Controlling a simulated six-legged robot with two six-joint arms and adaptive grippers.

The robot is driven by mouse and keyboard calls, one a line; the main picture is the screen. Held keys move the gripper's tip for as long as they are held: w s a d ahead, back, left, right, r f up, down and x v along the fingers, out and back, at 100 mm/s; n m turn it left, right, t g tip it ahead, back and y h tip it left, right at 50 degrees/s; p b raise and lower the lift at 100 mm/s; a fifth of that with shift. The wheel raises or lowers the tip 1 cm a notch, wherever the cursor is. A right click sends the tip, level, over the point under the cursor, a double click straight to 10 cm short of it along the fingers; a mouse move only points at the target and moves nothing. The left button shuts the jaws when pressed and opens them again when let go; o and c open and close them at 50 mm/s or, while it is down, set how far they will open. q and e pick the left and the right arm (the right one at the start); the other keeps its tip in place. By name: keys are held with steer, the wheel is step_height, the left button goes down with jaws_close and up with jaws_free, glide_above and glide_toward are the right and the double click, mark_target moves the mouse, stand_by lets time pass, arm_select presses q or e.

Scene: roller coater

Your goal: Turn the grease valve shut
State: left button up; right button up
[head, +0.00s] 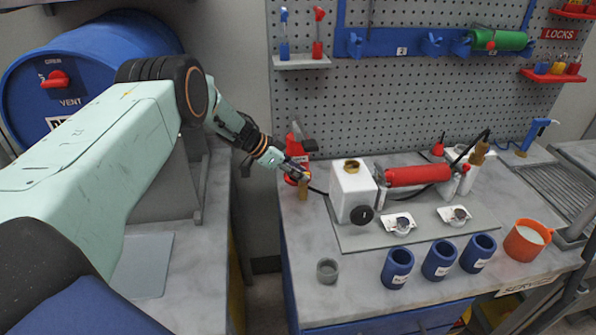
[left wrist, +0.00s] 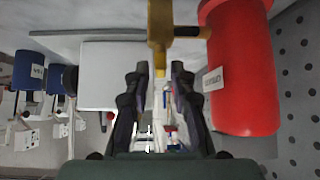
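A red grease container (left wrist: 240,70) with a white label fills the right of the left wrist view. A brass valve (left wrist: 162,22) with a short side stem joins it, and its yellowish lower end reaches between my fingertips. In the head view the red container (head: 294,140) stands at the bench's back left corner, partly hidden by my gripper, with the brass part (head: 303,188) low in front. My left gripper (left wrist: 158,78) is open, its dark fingers on either side of the valve's end. I cannot tell whether they touch it. My right gripper is not in view.
A white tank (head: 350,192) with a red roller (head: 418,175) stands right of the valve on a grey mat. Blue cups (head: 397,268), a small grey cup (head: 327,270) and an orange mug (head: 526,240) stand in front. A pegboard (head: 400,105) rises behind.

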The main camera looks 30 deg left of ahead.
arm_select(q)
steer(key=shift+w+f, duration=0.1)
steer(key=shift+w, duration=0.05)
steer(key=c, duration=0.3)
steer(key=shift+d, duration=0.2)
jaws_close()
steer(key=shift+w+a, duration=0.1)
steer(key=shift+m+b, duration=0.3)
steer(key=shift+b, duration=0.15)
steer(key=shift+m+g+h+b, duration=0.3)
steer(key=shift+g+b, duration=0.05)
steer(key=shift+g, duration=0.05)
